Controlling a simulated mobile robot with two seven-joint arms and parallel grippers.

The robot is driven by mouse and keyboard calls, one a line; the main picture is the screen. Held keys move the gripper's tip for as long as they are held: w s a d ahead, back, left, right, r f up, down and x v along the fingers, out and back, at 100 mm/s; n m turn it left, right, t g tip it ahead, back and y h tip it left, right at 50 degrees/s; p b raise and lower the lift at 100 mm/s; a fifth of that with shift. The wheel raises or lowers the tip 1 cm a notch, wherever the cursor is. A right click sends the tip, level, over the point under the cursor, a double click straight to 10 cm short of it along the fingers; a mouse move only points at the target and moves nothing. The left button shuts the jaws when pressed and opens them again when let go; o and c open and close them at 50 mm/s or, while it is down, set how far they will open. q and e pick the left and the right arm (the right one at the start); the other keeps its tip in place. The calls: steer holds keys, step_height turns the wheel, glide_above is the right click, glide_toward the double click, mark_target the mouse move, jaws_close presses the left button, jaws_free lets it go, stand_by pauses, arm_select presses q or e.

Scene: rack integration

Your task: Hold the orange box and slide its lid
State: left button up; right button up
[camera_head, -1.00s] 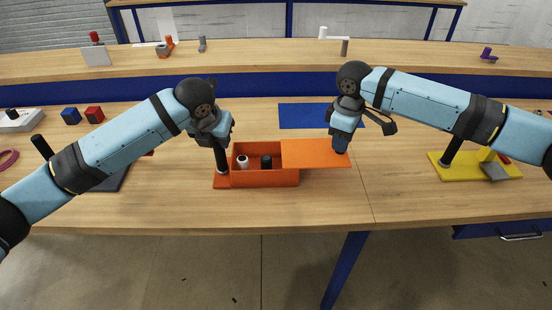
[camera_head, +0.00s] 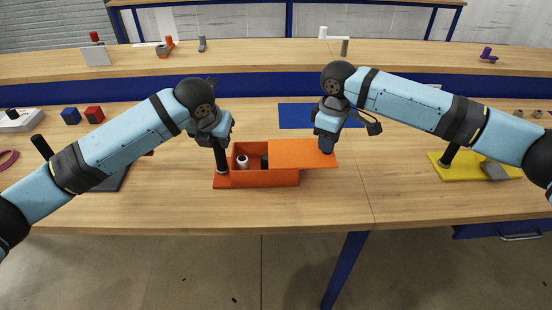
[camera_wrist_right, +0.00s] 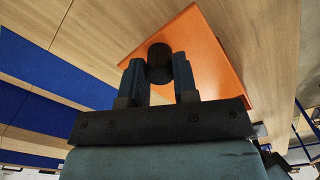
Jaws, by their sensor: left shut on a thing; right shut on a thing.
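The orange box (camera_head: 264,179) sits on the wooden table, partly open, with a white-topped cylinder (camera_head: 243,162) and a dark cylinder (camera_head: 265,162) inside its open left part. Its flat orange lid (camera_head: 302,153) covers the right part and sticks out past the box's right end. My left gripper (camera_head: 222,168) points down at the box's left end, shut on a dark post there. My right gripper (camera_head: 326,150) is shut on the lid's dark knob near its right end. In the right wrist view the knob (camera_wrist_right: 159,62) is between the fingers, with the lid (camera_wrist_right: 205,60) beneath.
A blue mat (camera_head: 300,117) lies behind the box. A yellow base (camera_head: 455,171) with a dark post stands at the right. Blue (camera_head: 71,116) and red (camera_head: 94,115) blocks are at the left.

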steer(key=shift+a, duration=0.2)
steer(key=shift+a, duration=3.5)
steer(key=shift+a, duration=1)
steer(key=o, duration=1.3)
